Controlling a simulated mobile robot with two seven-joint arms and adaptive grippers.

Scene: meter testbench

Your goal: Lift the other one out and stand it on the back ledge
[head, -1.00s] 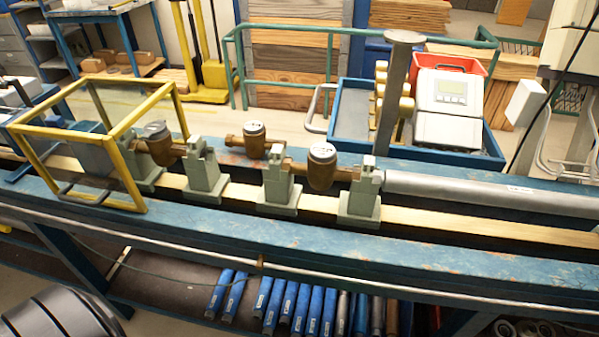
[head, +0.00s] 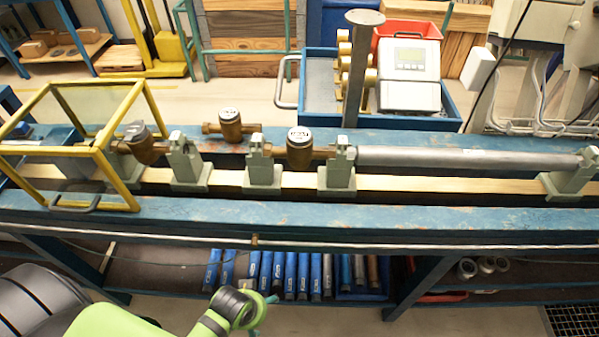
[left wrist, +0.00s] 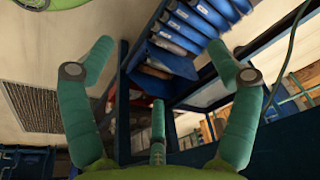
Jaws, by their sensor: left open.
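Three brass water meters show in the head view. One meter (head: 300,149) with a white-grey top sits in line between two grey-green clamp stands (head: 262,168) and (head: 337,172). A second meter (head: 230,126) stands on the back ledge (head: 390,141) of the blue bench, behind the clamps. A third (head: 142,146), its lid tilted up, sits at the left beside the yellow frame. My left gripper (head: 268,300) is low in front of the bench, far from the meters and mostly hidden by its wrist. In the left wrist view its teal fingers (left wrist: 160,66) are spread and empty. My right gripper is out of view.
A yellow-framed guard (head: 122,180) covers the bench's left end. A grey pipe (head: 465,159) runs right from the clamps. A post (head: 357,85) and a blue tray with a display unit (head: 410,72) stand behind. Blue tubes (head: 290,274) lie on the lower shelf.

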